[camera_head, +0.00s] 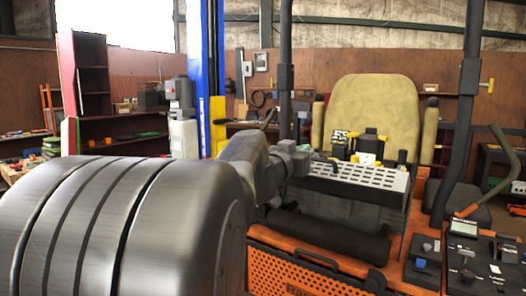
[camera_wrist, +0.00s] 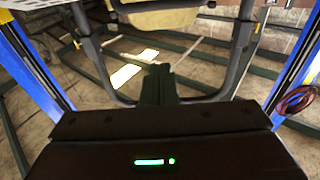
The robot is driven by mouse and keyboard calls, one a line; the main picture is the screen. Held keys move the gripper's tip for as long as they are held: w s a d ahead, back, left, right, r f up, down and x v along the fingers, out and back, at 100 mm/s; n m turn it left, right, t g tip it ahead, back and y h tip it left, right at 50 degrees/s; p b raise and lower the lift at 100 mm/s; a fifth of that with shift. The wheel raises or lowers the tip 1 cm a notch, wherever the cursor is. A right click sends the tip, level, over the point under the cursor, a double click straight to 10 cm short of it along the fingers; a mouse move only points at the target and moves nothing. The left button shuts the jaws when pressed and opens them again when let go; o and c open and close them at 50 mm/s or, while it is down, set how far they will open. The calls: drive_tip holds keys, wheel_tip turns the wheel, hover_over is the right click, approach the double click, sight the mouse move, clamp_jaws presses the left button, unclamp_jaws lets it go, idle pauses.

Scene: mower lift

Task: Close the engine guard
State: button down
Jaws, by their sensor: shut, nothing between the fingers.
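An orange perforated panel (camera_head: 320,272) with a bar handle and partly visible lettering is low at the front of the mower in the head view. It appears to be the engine guard, but I cannot tell its hinge or how far open it is. A dark opening and a black roll (camera_head: 325,234) lie just above it. My gripper (camera_wrist: 158,70) is shut and empty in the wrist view, pointing at a curved black frame bar (camera_wrist: 240,45) and the floor beyond. No contact is visible. In the head view my arm hides part of the mower.
A tan seat (camera_head: 372,115) stands behind a pale perforated plate (camera_head: 350,178). Black upright posts (camera_head: 468,110) flank the seat. A control panel (camera_head: 490,262) is at right. A blue lift column (camera_head: 205,60) rises behind; blue posts (camera_wrist: 28,60) also flank the wrist view.

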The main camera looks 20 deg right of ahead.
drive_tip(key=p, duration=0.1)
hover_over(324, 172)
drive_tip(key=a, duration=0.2)
drive_tip(key=shift+a+r, duration=0.2)
drive_tip(key=shift+r, duration=0.25)
drive_tip(key=f, duration=0.4)
drive_tip(key=shift+s+a, duration=0.2)
drive_tip(key=shift+a, duration=0.2)
drive_tip(key=shift+f, duration=0.1)
